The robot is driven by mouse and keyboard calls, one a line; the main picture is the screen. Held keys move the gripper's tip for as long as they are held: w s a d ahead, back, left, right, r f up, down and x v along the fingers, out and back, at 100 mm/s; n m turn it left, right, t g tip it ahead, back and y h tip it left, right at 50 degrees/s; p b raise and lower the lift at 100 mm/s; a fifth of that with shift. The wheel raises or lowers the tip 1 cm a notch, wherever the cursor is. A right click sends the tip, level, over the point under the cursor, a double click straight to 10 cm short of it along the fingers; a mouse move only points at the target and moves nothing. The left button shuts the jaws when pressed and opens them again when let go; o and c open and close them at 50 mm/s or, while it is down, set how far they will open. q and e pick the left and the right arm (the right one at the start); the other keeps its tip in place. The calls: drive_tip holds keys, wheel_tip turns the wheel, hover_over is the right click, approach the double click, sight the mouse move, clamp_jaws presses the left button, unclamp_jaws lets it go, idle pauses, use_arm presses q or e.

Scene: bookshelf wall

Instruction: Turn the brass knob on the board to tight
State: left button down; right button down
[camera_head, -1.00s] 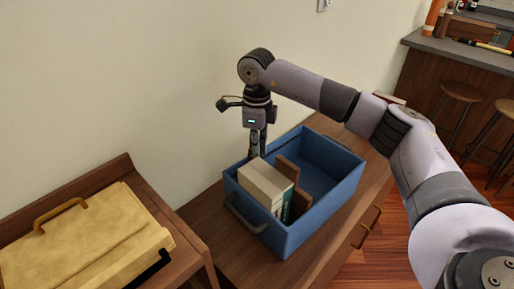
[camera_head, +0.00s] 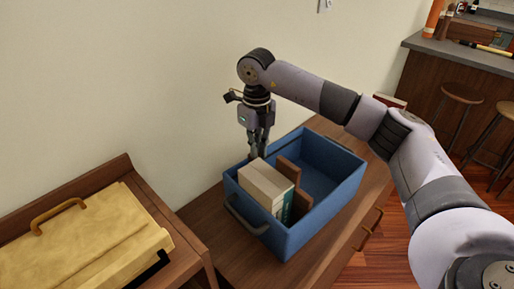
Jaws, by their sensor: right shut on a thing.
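My right gripper (camera_head: 257,152) points straight down at the far left corner of the blue bin, close to the wall. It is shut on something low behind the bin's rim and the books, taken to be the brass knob. The knob and its board are hidden from this view, so the knob's setting cannot be read. My left gripper is not in view.
The blue bin (camera_head: 318,212) stands on a wooden cabinet (camera_head: 197,212) and holds pale-edged books (camera_head: 264,180) and a brown divider (camera_head: 297,184). A yellow case (camera_head: 85,245) lies on a wooden stand at the left. Stools (camera_head: 462,95) and a counter are at the far right.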

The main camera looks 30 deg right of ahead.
drive_tip(key=shift+w+r, duration=0.1)
drive_tip(key=c, duration=1.8)
unclamp_jaws()
wheel_tip(320, 180, up, 12)
drive_tip(key=shift+f, duration=0.1)
